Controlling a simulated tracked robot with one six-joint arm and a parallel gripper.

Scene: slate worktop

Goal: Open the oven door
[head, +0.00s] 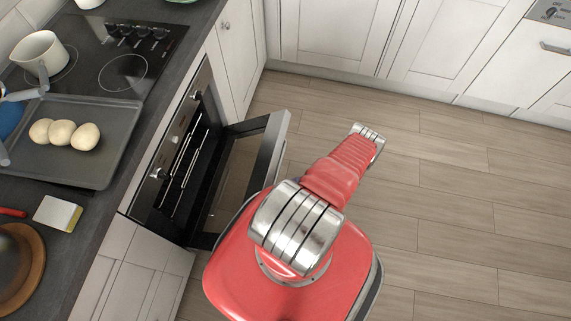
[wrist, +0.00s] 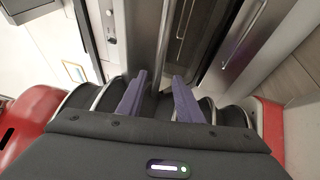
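The oven (head: 180,150) is built in under the worktop in the head view. Its door (head: 240,165) hangs well open, tilted out from the dark cavity, with wire racks showing inside. In the wrist view, my gripper (wrist: 159,78) has two purple fingers standing apart. A grey upright metal edge (wrist: 166,35) runs down toward the gap between them, probably part of the oven door. I cannot tell whether the fingers touch it. In the head view the gripper itself is hidden; my red arm and body stand just right of the door.
A dark tray (head: 85,165) with three pale round items (head: 62,132) lies on the worktop, by a hob (head: 105,55) with a white pot (head: 40,52). White cabinets (head: 335,35) line the back. The wooden floor (head: 460,190) to the right is clear.

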